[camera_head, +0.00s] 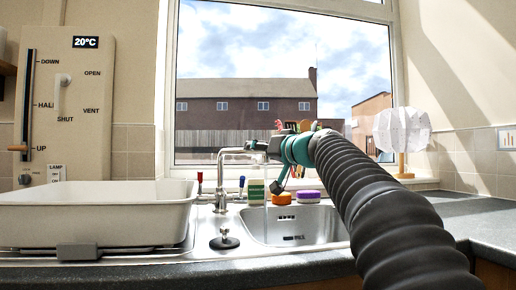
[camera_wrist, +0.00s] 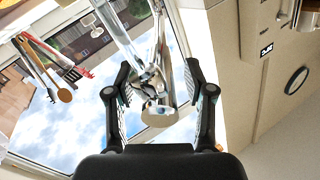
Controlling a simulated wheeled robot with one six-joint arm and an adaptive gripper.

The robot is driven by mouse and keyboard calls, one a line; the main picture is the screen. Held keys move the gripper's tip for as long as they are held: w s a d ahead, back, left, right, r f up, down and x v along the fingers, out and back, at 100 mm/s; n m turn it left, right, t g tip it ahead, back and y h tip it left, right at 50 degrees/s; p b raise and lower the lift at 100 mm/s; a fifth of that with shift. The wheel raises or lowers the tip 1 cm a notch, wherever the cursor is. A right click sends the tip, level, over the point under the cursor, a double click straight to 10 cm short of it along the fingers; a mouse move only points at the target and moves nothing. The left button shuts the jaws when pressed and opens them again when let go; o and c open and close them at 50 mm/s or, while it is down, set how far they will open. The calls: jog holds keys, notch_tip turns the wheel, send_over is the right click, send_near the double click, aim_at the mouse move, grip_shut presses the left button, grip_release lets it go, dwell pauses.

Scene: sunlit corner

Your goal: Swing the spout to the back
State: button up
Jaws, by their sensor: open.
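The chrome tap (camera_head: 220,190) stands behind the sink, between a red-topped handle (camera_head: 200,181) and a blue-topped handle (camera_head: 242,183). Its spout (camera_head: 233,151) reaches to the right, over the steel sink bowl (camera_head: 315,225). My gripper (camera_head: 262,147) is at the spout's outer end, coming in from the right. In the wrist view, my gripper (camera_wrist: 157,68) is open, with one dark finger on each side of the chrome spout (camera_wrist: 152,82). Gaps show between the spout and both fingers. In the head view, my gripper and arm partly hide the spout's tip.
A white basin (camera_head: 90,218) fills the left side. A black-knobbed plug (camera_head: 224,240) sits in front of the tap. A green-and-white sponge (camera_head: 256,190), an orange one (camera_head: 281,198) and a purple one (camera_head: 309,196) line the back. The window (camera_head: 270,60) is behind.

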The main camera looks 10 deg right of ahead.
jog(key=shift+w+a, duration=0.2)
jog(key=shift+w, duration=0.1)
jog(key=shift+c, duration=0.2)
grip_shut()
